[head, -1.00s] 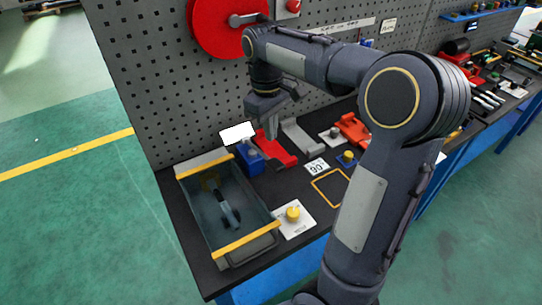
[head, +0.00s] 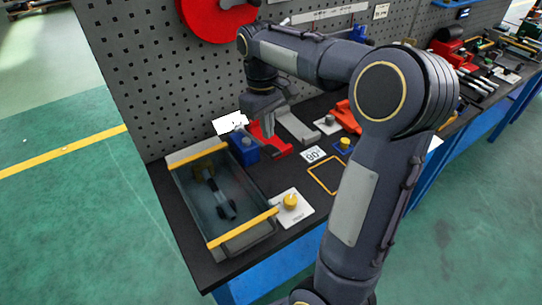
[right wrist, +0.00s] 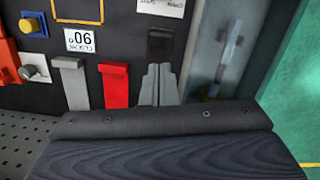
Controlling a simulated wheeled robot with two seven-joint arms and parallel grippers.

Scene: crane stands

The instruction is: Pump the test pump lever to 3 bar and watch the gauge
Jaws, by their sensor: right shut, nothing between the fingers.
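A blue block (head: 244,148), which may be the test pump, stands on the dark bench beside the trough, with a small grey part on top. A white plate (head: 229,123) is just behind it. I cannot read a gauge there or make out the lever clearly. My left gripper is out of view.
A grey trough (head: 262,236) with yellow edges holds a dark tool. A white plate with a yellow knob (head: 291,202), a "90" card (head: 313,154) and a yellow outlined frame (head: 328,176) lie to the right. The perforated wall (head: 130,75) rises close behind.

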